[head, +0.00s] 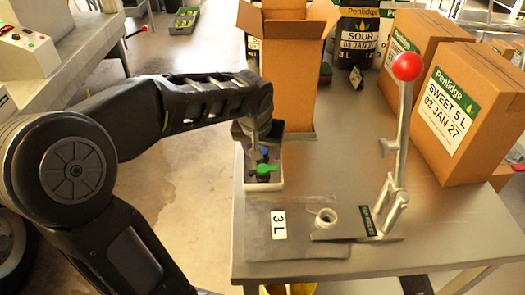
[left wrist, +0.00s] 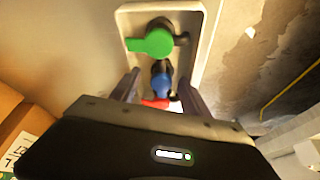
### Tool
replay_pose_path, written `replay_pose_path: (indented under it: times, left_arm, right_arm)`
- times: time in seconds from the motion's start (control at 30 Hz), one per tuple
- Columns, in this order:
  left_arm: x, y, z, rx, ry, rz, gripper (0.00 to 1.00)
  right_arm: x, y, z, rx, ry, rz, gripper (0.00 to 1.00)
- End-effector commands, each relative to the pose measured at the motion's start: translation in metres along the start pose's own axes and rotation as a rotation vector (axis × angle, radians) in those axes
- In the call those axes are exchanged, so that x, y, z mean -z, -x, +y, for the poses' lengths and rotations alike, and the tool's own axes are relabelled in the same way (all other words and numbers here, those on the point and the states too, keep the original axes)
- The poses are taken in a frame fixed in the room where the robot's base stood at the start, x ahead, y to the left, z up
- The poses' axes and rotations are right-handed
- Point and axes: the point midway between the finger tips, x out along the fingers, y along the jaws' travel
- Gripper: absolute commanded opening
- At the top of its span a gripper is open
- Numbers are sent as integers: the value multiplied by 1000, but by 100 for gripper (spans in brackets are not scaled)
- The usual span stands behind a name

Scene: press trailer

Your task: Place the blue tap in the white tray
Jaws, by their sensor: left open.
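The white tray (head: 264,187) sits at the left edge of the metal table, and its rim also shows in the left wrist view (left wrist: 208,22). The blue tap (head: 264,153) is in or just above the tray, behind the green tap (head: 266,170). In the left wrist view the blue tap (left wrist: 161,82) lies between my open fingers, below the green tap (left wrist: 155,42). Contact with the fingers or tray floor cannot be told. My left gripper (left wrist: 160,92) points down over the tray; its fingertips are partly hidden in the head view. My right gripper is not in view.
A red part (left wrist: 158,103) shows near the blue tap. An open cardboard box (head: 285,80) stands behind the tray. Boxes (head: 470,115) stand farther right.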

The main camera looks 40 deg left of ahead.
Motion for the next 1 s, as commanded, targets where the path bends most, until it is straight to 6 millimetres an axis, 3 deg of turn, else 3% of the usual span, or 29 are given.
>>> replay_pose_path:
  times: [0.5,0.7,1.0]
  left_arm:
    - [1,96,0,-1,-2,5,54]
    - [0,109,0,-1,-1,2,54]
    - [0,110,0,0,-1,1,54]
  right_arm:
    - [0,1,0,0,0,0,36]
    - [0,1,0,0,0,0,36]
    - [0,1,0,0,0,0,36]
